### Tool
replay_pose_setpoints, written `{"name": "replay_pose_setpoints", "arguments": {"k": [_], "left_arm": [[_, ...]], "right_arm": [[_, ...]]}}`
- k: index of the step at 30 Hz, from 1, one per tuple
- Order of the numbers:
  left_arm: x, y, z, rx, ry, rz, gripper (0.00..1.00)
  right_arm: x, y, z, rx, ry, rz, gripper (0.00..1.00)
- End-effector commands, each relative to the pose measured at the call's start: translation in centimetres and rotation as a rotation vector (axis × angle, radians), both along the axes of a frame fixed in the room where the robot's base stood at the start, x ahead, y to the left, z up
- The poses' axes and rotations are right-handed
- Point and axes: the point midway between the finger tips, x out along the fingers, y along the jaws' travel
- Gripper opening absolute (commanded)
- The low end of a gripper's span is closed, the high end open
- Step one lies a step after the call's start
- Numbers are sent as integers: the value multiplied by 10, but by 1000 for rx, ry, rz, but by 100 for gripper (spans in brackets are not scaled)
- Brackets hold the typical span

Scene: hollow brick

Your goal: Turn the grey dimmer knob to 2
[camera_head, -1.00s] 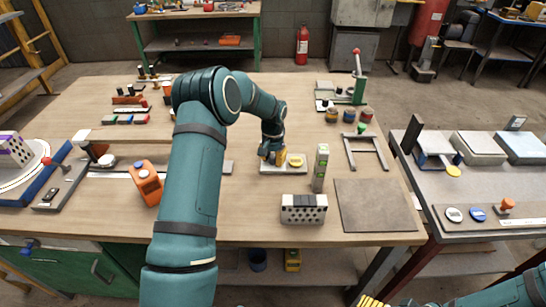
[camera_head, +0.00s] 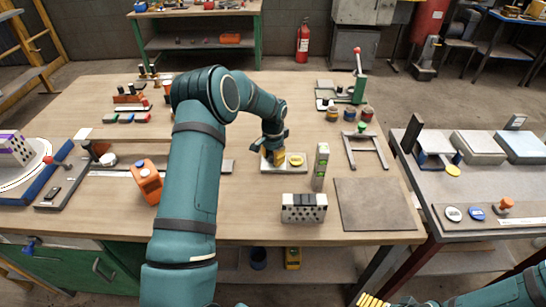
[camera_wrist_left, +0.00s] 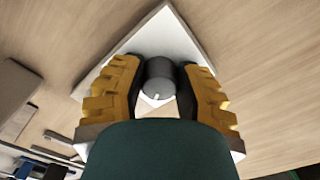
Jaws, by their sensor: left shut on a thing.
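The grey dimmer knob (camera_wrist_left: 160,77) sits on a white plate (camera_wrist_left: 184,38) in the left wrist view. A small white mark shows on the plate near it. My left gripper (camera_head: 272,158) is over the left part of the pale plate (camera_head: 291,169) in the head view and hides the knob there. In the left wrist view its yellow fingers (camera_wrist_left: 163,85) are shut on the knob, one on each side. The number that the knob points to cannot be read.
An upright green-and-grey block (camera_head: 320,166) and a grey hollow brick (camera_head: 303,208) stand close by. A brown mat (camera_head: 374,204) lies at the right.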

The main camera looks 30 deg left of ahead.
Motion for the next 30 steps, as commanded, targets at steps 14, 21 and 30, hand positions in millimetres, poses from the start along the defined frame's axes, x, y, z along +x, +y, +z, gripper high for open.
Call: {"name": "replay_pose_setpoints", "arguments": {"k": [14,21,30], "left_arm": [[-1,0,-1,0,3,1,66],[0,0,17,0,-1,1,66],[0,0,78,1,-1,1,66]], "right_arm": [[0,0,0,0,0,0,100],[0,0,0,0,0,0,100],[0,0,0,0,0,0,100]]}}
